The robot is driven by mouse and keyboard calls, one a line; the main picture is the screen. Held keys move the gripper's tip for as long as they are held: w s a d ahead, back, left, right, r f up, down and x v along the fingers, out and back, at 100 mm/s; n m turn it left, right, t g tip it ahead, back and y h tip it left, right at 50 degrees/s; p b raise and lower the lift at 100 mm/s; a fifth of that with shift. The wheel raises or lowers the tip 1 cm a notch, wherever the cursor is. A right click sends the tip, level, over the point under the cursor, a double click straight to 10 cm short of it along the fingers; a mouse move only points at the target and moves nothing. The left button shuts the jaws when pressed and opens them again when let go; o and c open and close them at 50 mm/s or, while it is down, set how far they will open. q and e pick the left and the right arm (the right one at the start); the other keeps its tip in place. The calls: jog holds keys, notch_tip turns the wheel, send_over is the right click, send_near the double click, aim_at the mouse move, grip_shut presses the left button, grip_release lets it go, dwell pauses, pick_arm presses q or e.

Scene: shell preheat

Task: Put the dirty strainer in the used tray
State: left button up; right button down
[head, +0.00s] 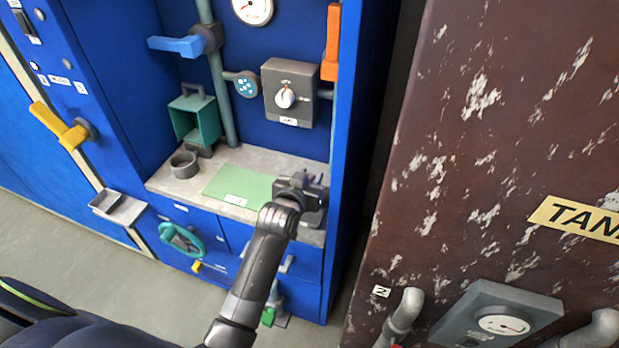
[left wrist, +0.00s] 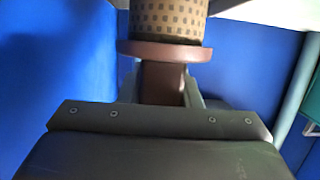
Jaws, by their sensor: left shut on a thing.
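The strainer (left wrist: 168,20) shows in the left wrist view as a tan, dark-speckled mesh cylinder with a brown rim and a brown grip below. My left gripper (left wrist: 165,88) is shut on that brown grip. In the head view my left gripper (head: 302,186) is over the right end of the grey worktop, and the strainer cannot be made out there. A small grey open tray (head: 118,207) juts from the blue cabinet at the left; I cannot tell whether it is the used tray. My right gripper is not in view.
A green mat (head: 238,187) lies on the worktop (head: 197,187), left of my gripper. A grey ring (head: 184,164) and a green open box (head: 195,119) stand at its left. A blue side wall (head: 352,140) closes the right. A brown tank (head: 480,150) stands beyond it.

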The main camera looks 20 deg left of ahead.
pick_arm(q)
jog(key=shift+f, duration=0.15)
jog(key=o, duration=1)
jog(key=shift+s+r, duration=0.1)
jog(key=shift+r, duration=0.15)
jog(key=p+v, duration=0.8)
jog(key=v, duration=0.3)
jog(key=shift+s+r, duration=0.1)
jog(key=shift+s, duration=0.25)
